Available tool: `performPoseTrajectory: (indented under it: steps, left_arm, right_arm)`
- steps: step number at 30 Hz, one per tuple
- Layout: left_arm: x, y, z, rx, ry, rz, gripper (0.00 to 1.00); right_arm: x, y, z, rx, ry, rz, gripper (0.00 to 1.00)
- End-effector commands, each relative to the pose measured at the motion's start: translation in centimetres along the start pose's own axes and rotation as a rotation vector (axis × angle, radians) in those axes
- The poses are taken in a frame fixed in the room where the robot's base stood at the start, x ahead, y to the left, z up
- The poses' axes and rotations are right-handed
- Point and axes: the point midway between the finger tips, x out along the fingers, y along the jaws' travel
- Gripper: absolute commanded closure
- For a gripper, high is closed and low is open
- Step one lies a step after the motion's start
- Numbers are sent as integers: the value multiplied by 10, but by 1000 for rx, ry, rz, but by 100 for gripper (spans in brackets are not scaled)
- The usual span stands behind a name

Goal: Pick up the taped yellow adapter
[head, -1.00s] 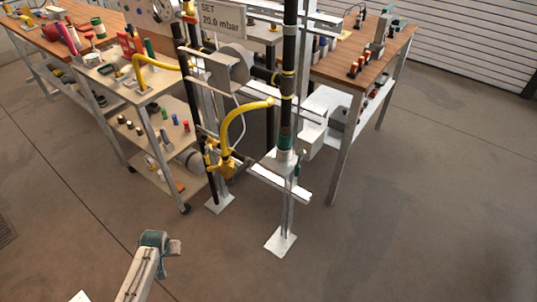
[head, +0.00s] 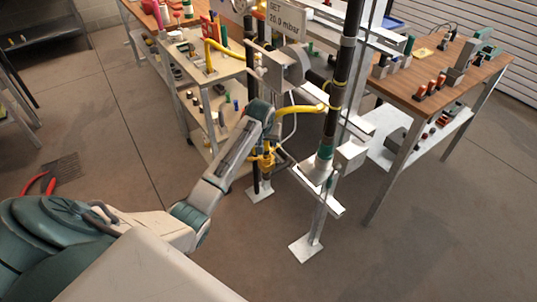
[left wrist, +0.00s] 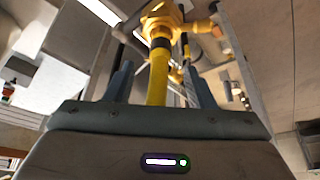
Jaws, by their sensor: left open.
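My right gripper is not in view.
A black vertical pipe (head: 345,68) with a grey foot plate (head: 305,247) stands right of my gripper. A shelf cart (head: 182,72) with small parts is behind left, a wooden bench (head: 450,65) to the right. Red-handled pliers (head: 40,183) are at left. Front right floor is clear.

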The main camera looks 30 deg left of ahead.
Motion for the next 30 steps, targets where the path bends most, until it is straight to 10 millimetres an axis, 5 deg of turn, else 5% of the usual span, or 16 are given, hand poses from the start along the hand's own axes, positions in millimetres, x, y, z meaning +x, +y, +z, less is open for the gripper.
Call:
performPoseTrajectory:
  steps: [12, 21, 30]
  left_arm:
    - [47, 0, 0, 1, 0, 1, 51]
    - [54, 0, 0, 1, 1, 1, 51]
    - [54, 0, 0, 1, 1, 0, 100]
  right_arm:
    - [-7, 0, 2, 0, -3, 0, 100]
    - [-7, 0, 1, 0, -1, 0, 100]
    - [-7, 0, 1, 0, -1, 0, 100]
